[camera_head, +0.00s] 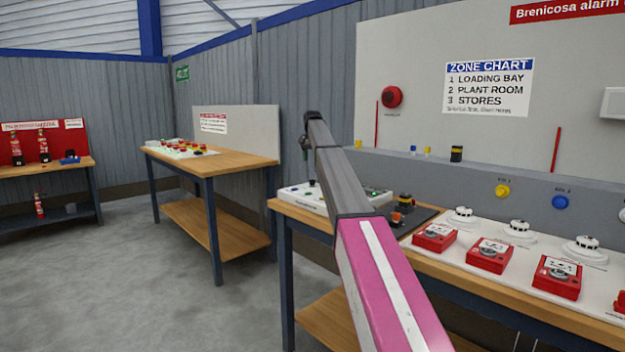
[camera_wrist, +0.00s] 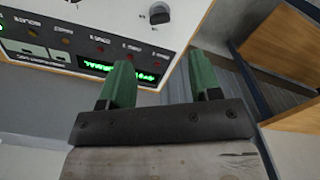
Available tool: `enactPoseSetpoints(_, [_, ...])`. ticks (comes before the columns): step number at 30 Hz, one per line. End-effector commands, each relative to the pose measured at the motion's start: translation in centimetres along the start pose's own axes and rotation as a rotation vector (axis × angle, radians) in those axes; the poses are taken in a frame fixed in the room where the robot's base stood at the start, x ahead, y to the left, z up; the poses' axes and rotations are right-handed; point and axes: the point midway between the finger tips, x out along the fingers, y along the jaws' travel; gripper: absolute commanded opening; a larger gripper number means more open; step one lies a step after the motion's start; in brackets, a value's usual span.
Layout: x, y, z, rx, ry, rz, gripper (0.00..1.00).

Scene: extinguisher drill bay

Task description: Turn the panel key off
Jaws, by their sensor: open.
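The white alarm panel (camera_head: 318,197) lies on the near bench in the head view, partly hidden behind my arm. In the wrist view the panel (camera_wrist: 100,22) fills the upper left, with a lit green display, a row of small lamps and lettering. A dark knob (camera_wrist: 158,14) that may be the key switch stands at its upper right; its turned position is unclear. My gripper (camera_head: 305,150) is above the panel in the head view. In the wrist view its two green fingers (camera_wrist: 160,82) are apart with nothing between them, short of the knob.
Red call points (camera_head: 489,255) and white detectors (camera_head: 519,231) line the near bench to the right. A dark mat (camera_head: 420,217) with small parts lies beside the panel. A second bench (camera_head: 225,160) stands at the left. The grey floor (camera_head: 150,285) is clear.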

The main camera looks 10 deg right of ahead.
Motion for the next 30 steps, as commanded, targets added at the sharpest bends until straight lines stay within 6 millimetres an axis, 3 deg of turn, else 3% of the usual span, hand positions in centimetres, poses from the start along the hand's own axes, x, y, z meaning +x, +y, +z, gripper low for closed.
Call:
enactPoseSetpoints(8, [3.1, 0.0, 0.1, 0.0, -0.002, 0.001, 0.57])
enactPoseSetpoints(19, [9.3, 0.0, 0.1, 0.0, -0.001, 0.0, 0.57])
enactPoseSetpoints(30, [10.5, 0.0, 0.0, 0.0, 0.0, 0.0, 0.57])
